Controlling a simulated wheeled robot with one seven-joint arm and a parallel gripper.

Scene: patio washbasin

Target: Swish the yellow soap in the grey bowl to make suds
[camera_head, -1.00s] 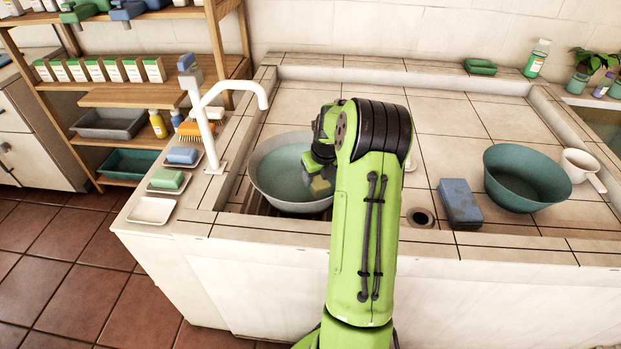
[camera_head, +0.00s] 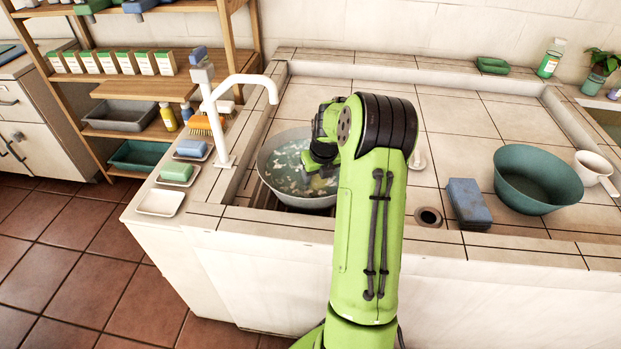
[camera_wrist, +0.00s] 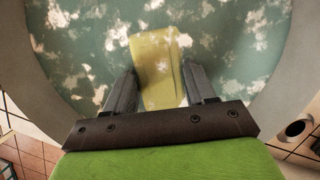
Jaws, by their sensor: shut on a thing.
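The grey bowl (camera_head: 268,178) stands in the basin under the white tap, holding water with patches of white suds (camera_head: 288,165) on its surface. My gripper (camera_wrist: 160,85) reaches down into the bowl and is shut on the yellow soap (camera_wrist: 157,58). In the wrist view the soap sits between the two fingers, with bits of foam over its far and near ends, so it appears to be in the water. In the head view my arm hides the right part of the bowl, and the soap is hard to make out there.
The white tap (camera_head: 222,130) rises left of the bowl. A blue block (camera_head: 467,203), a teal bowl (camera_head: 537,180) and a white ladle (camera_head: 592,172) stand to the right. Soap dishes with a green bar (camera_head: 176,172) and a blue bar (camera_head: 191,148) line the left ledge.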

